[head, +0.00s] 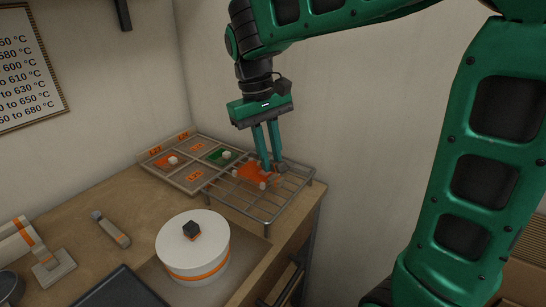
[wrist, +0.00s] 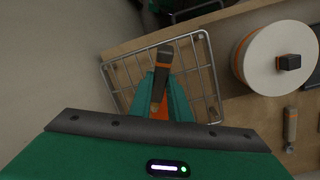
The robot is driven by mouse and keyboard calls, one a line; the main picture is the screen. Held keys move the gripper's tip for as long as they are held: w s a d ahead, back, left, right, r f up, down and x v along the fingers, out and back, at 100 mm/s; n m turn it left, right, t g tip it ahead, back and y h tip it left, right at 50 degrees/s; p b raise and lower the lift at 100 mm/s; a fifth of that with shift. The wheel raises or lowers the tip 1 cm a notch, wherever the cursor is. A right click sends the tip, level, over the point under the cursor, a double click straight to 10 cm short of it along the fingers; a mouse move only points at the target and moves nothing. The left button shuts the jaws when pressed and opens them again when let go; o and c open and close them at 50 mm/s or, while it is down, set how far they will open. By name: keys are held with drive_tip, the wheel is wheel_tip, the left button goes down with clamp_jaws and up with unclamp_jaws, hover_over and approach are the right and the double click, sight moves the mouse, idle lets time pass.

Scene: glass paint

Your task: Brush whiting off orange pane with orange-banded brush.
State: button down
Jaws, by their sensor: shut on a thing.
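The orange pane (head: 250,171) lies on a wire rack (head: 222,195) at the counter's right end. Small white lumps (head: 262,186) show on or beside it. My gripper (head: 268,166) is above the rack, fingers pointing down at the pane. It is shut on a dark brush with an orange band (wrist: 163,66), which shows between the fingers in the wrist view. In the head view the brush is mostly hidden by the fingers. The wrist view shows a little of the pane (wrist: 151,114) between my fingers. I cannot tell whether the bristles touch it.
A round white container (head: 192,258) with an orange stripe and dark knob stands in front. A grey handled tool (head: 112,229) lies left.

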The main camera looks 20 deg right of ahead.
drive_tip(key=shift+w+a, duration=0.45)
drive_tip(key=shift+w, duration=0.2)
drive_tip(key=shift+w+a, duration=0.4)
drive_tip(key=shift+w, duration=0.2)
drive_tip(key=shift+s+d, duration=0.6)
drive_tip(key=shift+s, duration=0.3)
drive_tip(key=shift+s+d, duration=0.65)
drive_tip(key=shift+s, duration=0.3)
drive_tip(key=shift+s+d, duration=0.6)
drive_tip(key=shift+s, duration=0.3)
drive_tip(key=shift+r, duration=0.1)
drive_tip(key=shift+r, duration=2.45)
